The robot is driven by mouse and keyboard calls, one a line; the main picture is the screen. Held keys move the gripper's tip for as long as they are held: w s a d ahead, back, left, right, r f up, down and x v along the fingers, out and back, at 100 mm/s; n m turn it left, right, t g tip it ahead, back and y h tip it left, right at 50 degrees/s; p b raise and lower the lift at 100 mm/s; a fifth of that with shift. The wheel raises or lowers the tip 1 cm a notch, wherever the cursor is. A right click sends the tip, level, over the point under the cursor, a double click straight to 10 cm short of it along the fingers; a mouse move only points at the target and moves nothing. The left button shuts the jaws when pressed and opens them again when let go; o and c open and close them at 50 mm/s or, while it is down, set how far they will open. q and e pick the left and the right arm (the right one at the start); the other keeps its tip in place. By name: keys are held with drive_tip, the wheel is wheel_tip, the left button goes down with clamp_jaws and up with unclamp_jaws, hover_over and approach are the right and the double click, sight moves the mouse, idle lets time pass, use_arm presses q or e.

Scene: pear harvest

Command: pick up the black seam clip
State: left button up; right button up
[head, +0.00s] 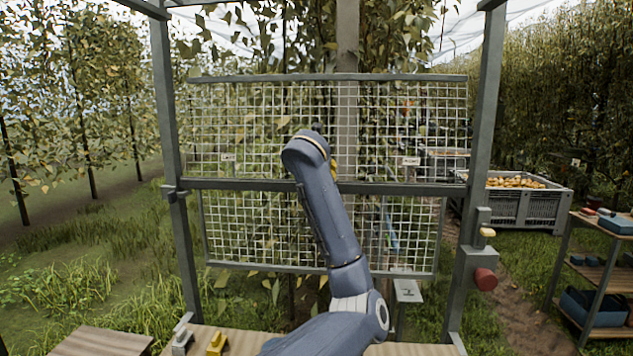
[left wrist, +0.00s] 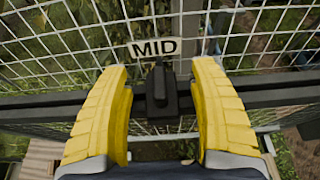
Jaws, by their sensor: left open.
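The black seam clip (left wrist: 158,90) sits upright on the dark horizontal bar in the left wrist view, just below a white label reading MID (left wrist: 154,47). My left gripper (left wrist: 161,72) is open, with its two yellow fingers on either side of the clip and visible gaps between them and it. In the head view my arm reaches up to the middle of the mesh frame. It hides the clip and nearly all of the left gripper; only a yellow sliver (head: 333,166) shows. My right gripper is in neither view.
The wire mesh panels (head: 245,120) meet along a grey horizontal bar (head: 240,184) between upright posts. Small white labels hang left (head: 228,157) and right (head: 411,161). A post on the right carries a red knob (head: 485,279). A crate of pears (head: 520,208) and a shelf (head: 590,275) stand right.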

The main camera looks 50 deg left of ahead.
use_arm(q)
drive_tip(key=c, duration=1.1)
drive_tip(key=shift+r, duration=0.1)
drive_tip(key=shift+c, duration=0.2)
